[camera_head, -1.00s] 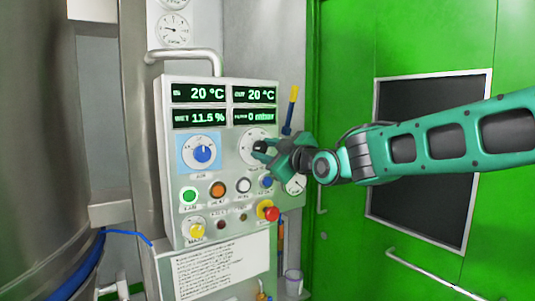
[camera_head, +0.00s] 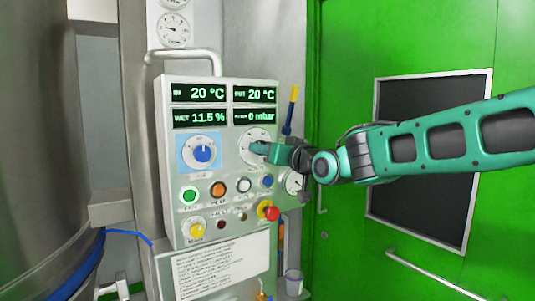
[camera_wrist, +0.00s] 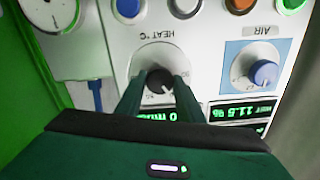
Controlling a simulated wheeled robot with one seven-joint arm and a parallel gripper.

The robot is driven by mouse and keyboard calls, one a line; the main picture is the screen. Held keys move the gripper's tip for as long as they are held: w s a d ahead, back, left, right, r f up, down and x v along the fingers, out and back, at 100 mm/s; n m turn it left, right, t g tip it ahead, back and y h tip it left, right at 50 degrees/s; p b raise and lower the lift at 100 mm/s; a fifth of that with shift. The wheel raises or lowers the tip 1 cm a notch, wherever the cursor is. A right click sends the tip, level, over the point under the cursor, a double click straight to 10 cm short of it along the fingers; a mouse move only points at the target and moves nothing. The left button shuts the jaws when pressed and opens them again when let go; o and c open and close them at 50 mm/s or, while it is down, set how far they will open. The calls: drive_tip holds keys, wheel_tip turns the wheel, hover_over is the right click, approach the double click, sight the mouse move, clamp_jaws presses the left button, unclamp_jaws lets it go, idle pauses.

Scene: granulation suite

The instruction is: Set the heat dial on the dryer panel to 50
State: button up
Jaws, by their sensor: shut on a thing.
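The heat dial is a dark knob (camera_wrist: 158,82) on a round white scale, under the upside-down label "HEAT °C" in the wrist view. My gripper (camera_wrist: 158,92) is shut on this knob, one green finger on each side. In the head view my gripper (camera_head: 258,149) reaches in from the right and covers the knob, with the white scale plate (camera_head: 249,136) showing around it. The dryer panel (camera_head: 168,150) is grey, with green displays reading 20 °C, 20 °C, 11.5 % and 0 mbar. The scale numbers are too small to read.
The blue air dial (camera_head: 202,153) sits left of the heat dial. Below are several buttons, a yellow knob (camera_head: 196,231) and a red emergency stop (camera_head: 271,213). A steel vessel (camera_head: 50,150) stands at left, a green door (camera_head: 345,50) at right.

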drive_tip(key=m, duration=0.6)
drive_tip(key=shift+w+d+r+m, duration=0.2)
drive_tip(key=shift+d+m, duration=0.1)
drive_tip(key=shift+d, duration=0.1)
drive_tip(key=m, duration=0.5)
drive_tip(key=shift+f+m, duration=0.1)
drive_tip(key=shift+m, duration=0.2)
drive_tip(key=o, duration=1.1)
drive_tip(key=shift+w+d+f, duration=0.1)
drive_tip(key=shift+c, duration=0.2)
drive_tip(key=shift+a, duration=0.25)
drive_tip(key=shift+s, duration=0.25)
